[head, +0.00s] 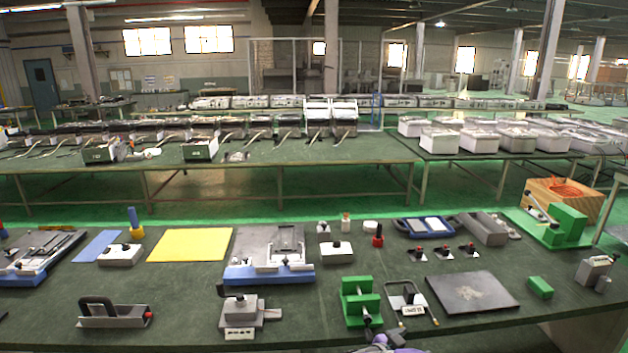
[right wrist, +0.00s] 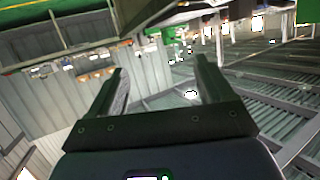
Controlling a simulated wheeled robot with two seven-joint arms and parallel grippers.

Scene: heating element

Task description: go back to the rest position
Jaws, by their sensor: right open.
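My right gripper (right wrist: 159,66) shows in the right wrist view with its two fingers spread apart and nothing between them. That view is tilted and looks past the fingers at grey ribbed surfaces, away from the work table's top. My left gripper is not in view. In the head view, a looped metal piece with a small label plate (head: 407,303) lies on the dark green table (head: 190,285), beside a green clamp fixture (head: 360,302). A small purple and grey shape shows at the bottom edge; I cannot tell what it is.
The table also bears a grey block fixture (head: 240,313), a handled metal fixture (head: 113,315), a yellow sheet (head: 191,245), a dark square plate (head: 472,292) and a green press (head: 568,225). A wooden box (head: 580,200) stands at the right. More benches stand behind.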

